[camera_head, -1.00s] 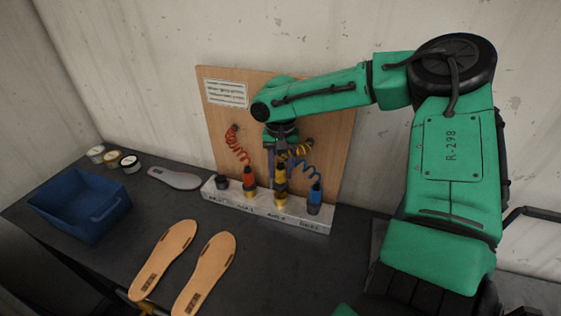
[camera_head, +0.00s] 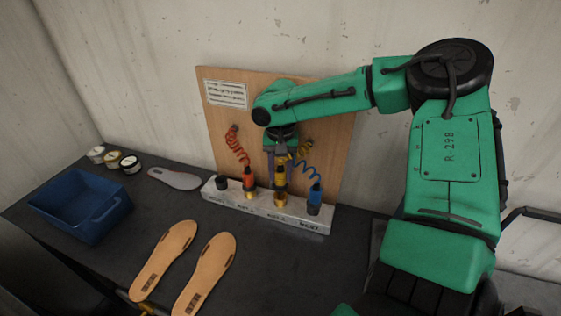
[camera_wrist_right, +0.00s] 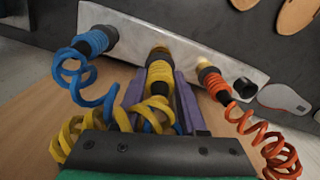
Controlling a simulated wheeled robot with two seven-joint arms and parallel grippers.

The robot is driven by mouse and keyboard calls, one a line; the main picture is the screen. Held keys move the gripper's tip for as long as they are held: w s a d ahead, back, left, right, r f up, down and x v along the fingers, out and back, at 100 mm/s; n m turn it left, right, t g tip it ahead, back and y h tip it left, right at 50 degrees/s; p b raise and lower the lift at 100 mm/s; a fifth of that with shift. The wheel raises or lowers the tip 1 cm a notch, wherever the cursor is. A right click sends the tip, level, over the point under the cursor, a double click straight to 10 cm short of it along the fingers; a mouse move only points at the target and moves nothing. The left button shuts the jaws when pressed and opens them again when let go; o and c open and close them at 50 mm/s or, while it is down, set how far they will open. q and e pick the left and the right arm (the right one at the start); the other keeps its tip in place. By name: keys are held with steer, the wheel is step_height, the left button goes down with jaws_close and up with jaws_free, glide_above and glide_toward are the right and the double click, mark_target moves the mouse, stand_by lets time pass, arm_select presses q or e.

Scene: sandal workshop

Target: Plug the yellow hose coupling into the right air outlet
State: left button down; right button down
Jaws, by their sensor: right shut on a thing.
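The yellow hose coupling (camera_head: 280,178) stands upright at the third post from the left on the pale outlet bar (camera_head: 238,203). My right gripper (camera_head: 281,164) is shut on it from above. In the right wrist view the yellow coupling (camera_wrist_right: 160,72) sits between my purple fingers, its lower end at the bar (camera_wrist_right: 130,42). It looks in line with the post, but I cannot tell whether it is fully seated. The bar's labels are too small to read. My left gripper is out of view.
A red coupling (camera_head: 249,181) stands left of the yellow one and a blue coupling (camera_head: 316,193) right of it, both with coiled hoses. A black post (camera_head: 222,184) at the left end is bare. Orange insoles (camera_head: 165,255) and a blue bin (camera_head: 104,214) lie on the bench.

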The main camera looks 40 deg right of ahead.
mark_target(280, 181)
steer(key=shift+f+b, duration=1.05)
steer(key=shift+f, duration=0.75)
steer(key=shift+c, duration=2)
jaws_free()
steer(key=shift+r, duration=0.1)
step_height(280, 181, up, 10)
steer(key=p, duration=1)
